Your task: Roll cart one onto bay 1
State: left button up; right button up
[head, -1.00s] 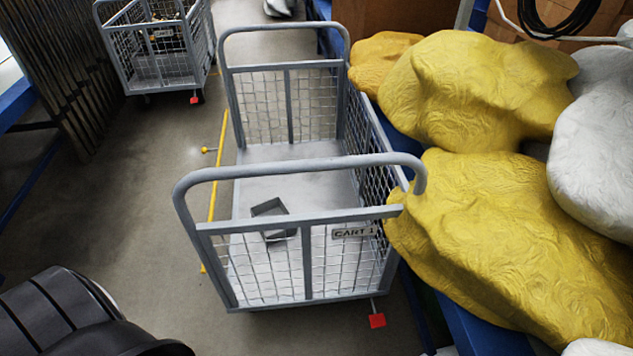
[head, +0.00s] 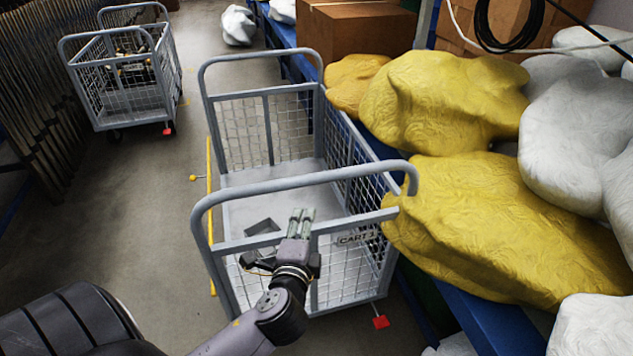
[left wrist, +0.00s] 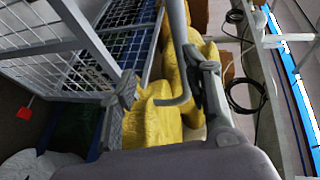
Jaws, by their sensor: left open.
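Cart one (head: 300,180) is a grey wire-mesh cart with a plate reading CART 1 (head: 357,238) on its near end. My left gripper (head: 302,214) is open at the cart's near end, close to the top rail and below the curved handle in the head view. In the left wrist view the open fingers (left wrist: 165,85) have a grey handle bar (left wrist: 177,25) showing between them; contact is unclear. My right gripper is out of view. No bay 1 marking is readable.
A second mesh cart (head: 120,90) stands at the back left. A yellow floor line (head: 210,200) runs along cart one's left side. Yellow sacks (head: 500,220) and white sacks (head: 570,140) crowd the blue rack on the right.

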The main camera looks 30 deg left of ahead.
aim_at(313, 183)
pick_arm(q)
jog(key=shift+t, duration=0.3)
jog(key=r+x, duration=0.1)
jog(key=x, duration=0.4)
jog(key=p+x, duration=0.1)
jog(key=x, duration=0.5)
jog(key=r+x, duration=0.1)
jog(key=x, duration=0.4)
jog(key=shift+w+a+r+p, duration=0.3)
jog(key=shift+w+a+p, duration=0.05)
jog(key=shift+a+p, duration=0.05)
jog(key=shift+c, duration=0.5)
grip_shut()
